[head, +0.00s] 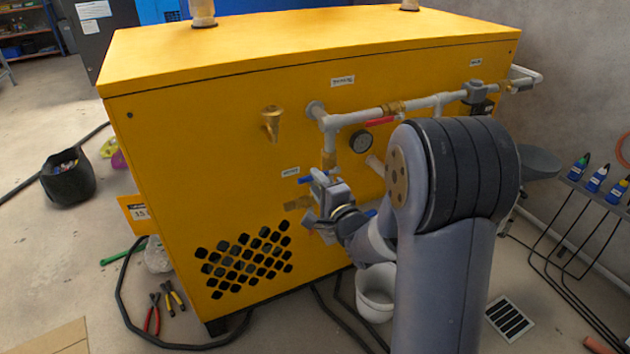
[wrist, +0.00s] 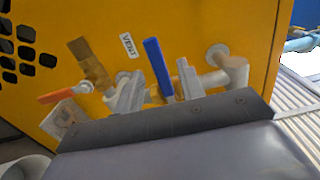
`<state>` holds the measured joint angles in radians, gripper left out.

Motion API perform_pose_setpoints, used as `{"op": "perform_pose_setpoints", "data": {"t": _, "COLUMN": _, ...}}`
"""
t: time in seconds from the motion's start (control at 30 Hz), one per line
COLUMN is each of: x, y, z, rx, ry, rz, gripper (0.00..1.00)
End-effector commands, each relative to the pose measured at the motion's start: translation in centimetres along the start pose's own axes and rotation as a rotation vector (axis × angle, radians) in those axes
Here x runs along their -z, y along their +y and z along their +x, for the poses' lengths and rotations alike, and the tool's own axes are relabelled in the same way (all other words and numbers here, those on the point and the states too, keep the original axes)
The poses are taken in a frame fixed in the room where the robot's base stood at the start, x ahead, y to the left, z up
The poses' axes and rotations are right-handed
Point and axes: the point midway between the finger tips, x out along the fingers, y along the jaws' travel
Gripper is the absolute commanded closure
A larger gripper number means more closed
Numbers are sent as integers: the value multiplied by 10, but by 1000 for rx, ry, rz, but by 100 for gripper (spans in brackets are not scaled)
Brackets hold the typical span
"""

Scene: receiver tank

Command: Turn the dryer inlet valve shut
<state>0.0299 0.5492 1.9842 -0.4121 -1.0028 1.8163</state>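The yellow cabinet (head: 220,170) carries grey pipework with several valves. A red lever (head: 380,121) lies along the upper pipe beside a brass valve body (head: 393,107). A blue lever (head: 305,180) shows on the lower pipework, close to my gripper (head: 318,197). In the wrist view, my gripper's two grey fingers (wrist: 157,88) stand apart, with the blue lever (wrist: 158,68) seen between them and apparent gaps on both sides. I cannot tell whether they touch it. An orange lever (wrist: 62,92) and a brass fitting (wrist: 90,62) are to the left. No label naming the dryer inlet is readable.
A VENT label (wrist: 130,45) is near the blue lever. A round gauge (head: 361,141) sits below the upper pipe. A white bucket (head: 375,290) stands on the floor beneath my arm. Pliers (head: 153,312), a black bag (head: 68,177) and hoses lie around the cabinet.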

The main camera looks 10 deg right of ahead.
Motion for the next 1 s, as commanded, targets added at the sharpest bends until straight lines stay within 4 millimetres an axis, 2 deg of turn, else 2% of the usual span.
{"op": "perform_pose_setpoints", "data": {"t": 0.3, "x": 1, "y": -1, "z": -62, "rx": 0, "ry": 4, "rz": 1, "gripper": 63}}
{"op": "perform_pose_setpoints", "data": {"t": 0.5, "x": 0, "y": -1, "z": -85, "rx": 1, "ry": 2, "rz": 1, "gripper": 63}}
{"op": "perform_pose_setpoints", "data": {"t": 0.67, "x": 0, "y": 0, "z": -90, "rx": 1, "ry": 1, "rz": 1, "gripper": 63}}
{"op": "perform_pose_setpoints", "data": {"t": 1.0, "x": 0, "y": 0, "z": -86, "rx": 2, "ry": 0, "rz": 0, "gripper": 63}}
